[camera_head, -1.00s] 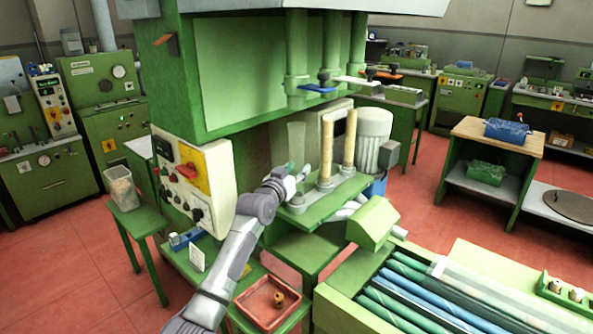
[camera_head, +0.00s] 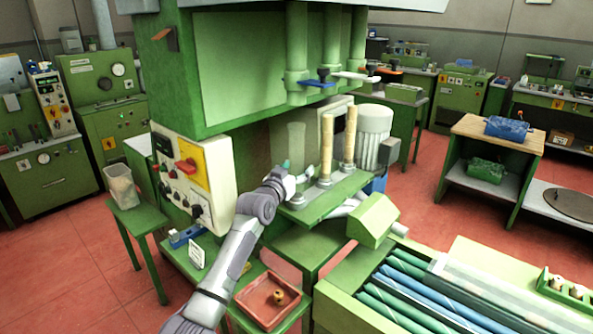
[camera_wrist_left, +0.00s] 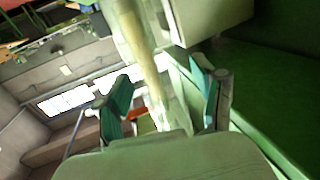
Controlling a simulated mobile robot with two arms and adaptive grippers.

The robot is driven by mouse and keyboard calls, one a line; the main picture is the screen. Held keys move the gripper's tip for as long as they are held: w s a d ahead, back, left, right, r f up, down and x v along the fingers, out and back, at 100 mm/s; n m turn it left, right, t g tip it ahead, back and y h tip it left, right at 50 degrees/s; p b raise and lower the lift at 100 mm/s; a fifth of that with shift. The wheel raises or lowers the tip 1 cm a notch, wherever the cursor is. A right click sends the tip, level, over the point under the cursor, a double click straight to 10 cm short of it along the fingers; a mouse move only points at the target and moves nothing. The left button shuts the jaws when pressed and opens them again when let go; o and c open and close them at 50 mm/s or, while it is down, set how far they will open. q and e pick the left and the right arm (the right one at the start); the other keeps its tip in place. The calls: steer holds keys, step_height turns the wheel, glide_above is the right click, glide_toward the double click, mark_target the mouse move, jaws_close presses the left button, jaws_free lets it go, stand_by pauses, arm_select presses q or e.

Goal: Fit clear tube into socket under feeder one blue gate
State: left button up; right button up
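The clear tube (camera_head: 295,142) stands about upright below the blue gate (camera_head: 320,84), left of two cork-filled tubes. Its lower part is hidden behind my left gripper (camera_head: 295,174). A pale socket (camera_head: 297,200) shows just below the gripper; I cannot tell whether the tube is seated in it. In the left wrist view the teal-padded fingers of my left gripper (camera_wrist_left: 160,98) are spread apart, with clear tube wall (camera_wrist_left: 180,92) between them and a gap at the left finger. My right gripper is not in view.
Two cork-filled tubes (camera_head: 327,147) (camera_head: 349,135) stand close to the right on the green shelf (camera_head: 335,197). The control box (camera_head: 205,180) is close on the left. A red tray (camera_head: 262,312) with a cork lies below. A grey motor (camera_head: 373,138) stands behind.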

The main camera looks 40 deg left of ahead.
arm_select(q)
steer(key=shift+s, duration=0.1)
steer(key=shift+s+f, duration=0.1)
steer(key=shift+s, duration=0.1)
steer(key=s+d, duration=0.2)
steer(key=s, duration=0.9)
steer(key=shift+s, duration=0.15)
steer(key=shift+d, duration=0.15)
